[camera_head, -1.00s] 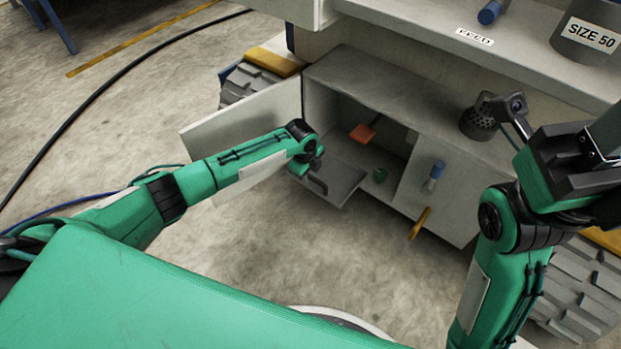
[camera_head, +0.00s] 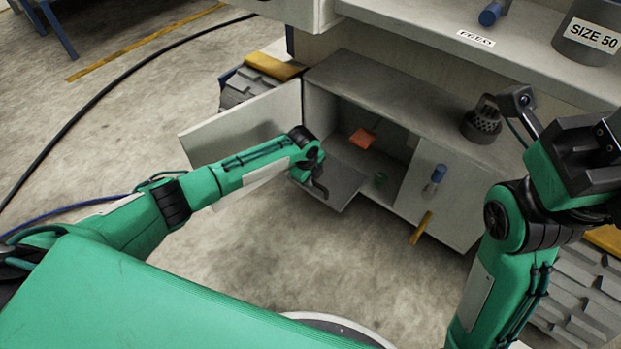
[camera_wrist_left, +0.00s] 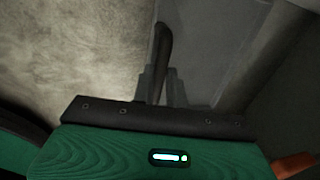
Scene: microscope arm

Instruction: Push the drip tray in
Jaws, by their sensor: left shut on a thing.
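The drip tray (camera_head: 340,188) is a flat grey plate at the bottom of the open cabinet, and its front part sticks out past the cabinet. In the left wrist view its grey surface (camera_wrist_left: 215,45) lies beyond the fingers. My left gripper (camera_head: 317,183) is at the tray's front left, shut on a dark bent handle (camera_wrist_left: 162,45) that shows between the fingertips in the left wrist view. How the handle joins the tray is hard to see. The right arm's dark wrist (camera_head: 575,165) is at the upper right; its fingertips cannot be made out.
The cabinet (camera_head: 400,110) has an open left door (camera_head: 235,130) beside my left arm. A yellow handle (camera_head: 420,228) juts from the front. A perforated dark cup (camera_head: 483,120) stands on top.

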